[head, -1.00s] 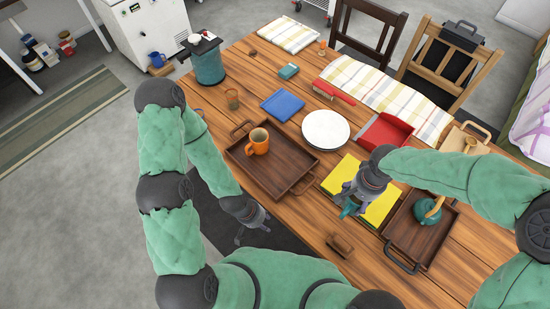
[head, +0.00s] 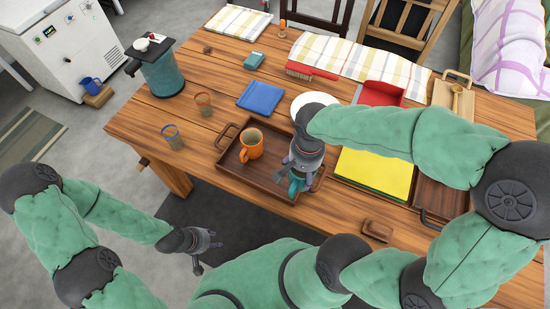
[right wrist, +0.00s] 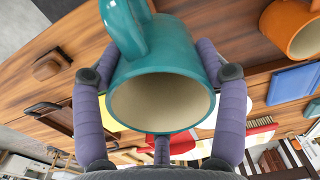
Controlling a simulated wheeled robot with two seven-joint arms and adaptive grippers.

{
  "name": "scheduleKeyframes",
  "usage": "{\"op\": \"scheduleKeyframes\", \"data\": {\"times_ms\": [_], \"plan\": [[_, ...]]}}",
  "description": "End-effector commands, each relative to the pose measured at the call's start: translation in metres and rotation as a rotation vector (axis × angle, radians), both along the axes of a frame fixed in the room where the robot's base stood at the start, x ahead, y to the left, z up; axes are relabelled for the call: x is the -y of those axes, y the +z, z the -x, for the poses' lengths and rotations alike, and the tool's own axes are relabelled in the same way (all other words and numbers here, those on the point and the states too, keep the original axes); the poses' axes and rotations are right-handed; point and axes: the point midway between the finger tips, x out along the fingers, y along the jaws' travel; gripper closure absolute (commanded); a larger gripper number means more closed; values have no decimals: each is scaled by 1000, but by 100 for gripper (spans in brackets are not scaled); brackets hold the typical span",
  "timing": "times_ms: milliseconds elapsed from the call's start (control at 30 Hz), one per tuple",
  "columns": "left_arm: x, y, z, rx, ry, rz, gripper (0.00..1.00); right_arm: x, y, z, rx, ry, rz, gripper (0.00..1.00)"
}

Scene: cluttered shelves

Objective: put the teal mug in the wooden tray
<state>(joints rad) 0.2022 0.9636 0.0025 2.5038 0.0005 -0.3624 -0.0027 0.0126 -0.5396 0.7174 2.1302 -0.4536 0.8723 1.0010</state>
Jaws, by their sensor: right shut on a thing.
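The teal mug (head: 296,184) is held by my right gripper (head: 302,170), over the right end of the wooden tray (head: 262,179). In the right wrist view the teal mug (right wrist: 166,50) sits between both fingers, its open mouth towards the camera. I cannot tell whether its base touches the tray. An orange mug (head: 250,146) stands upright in the tray, left of the teal mug; it also shows at the top right of the right wrist view (right wrist: 295,25). My left gripper (head: 208,250) is open and empty, off the table's front edge.
A yellow book (head: 375,170) lies right of the tray, with a second dark tray (head: 434,196) beyond it, partly hidden by my right arm. A white plate (head: 300,101), blue book (head: 260,96) and two glasses (head: 173,138) lie around.

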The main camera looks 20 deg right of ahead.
Motion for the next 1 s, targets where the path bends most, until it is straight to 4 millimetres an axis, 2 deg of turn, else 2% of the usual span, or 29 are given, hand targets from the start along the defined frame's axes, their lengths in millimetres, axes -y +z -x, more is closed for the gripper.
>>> {"op": "scheduleKeyframes", "data": {"times_ms": [33,300,500,867,1000], "plan": [[0,-7,0,0,0,0,60,2,-9,-12,-1,0,0,72],[0,-25,0,0,0,0,60,10,-34,-66,-2,0,1,72],[0,-40,0,0,0,0,60,14,-66,-91,-1,1,1,72],[0,-48,0,1,0,0,60,16,-86,-109,1,1,1,72],[0,-61,0,1,0,0,60,16,-108,-110,-1,1,0,72]]}}
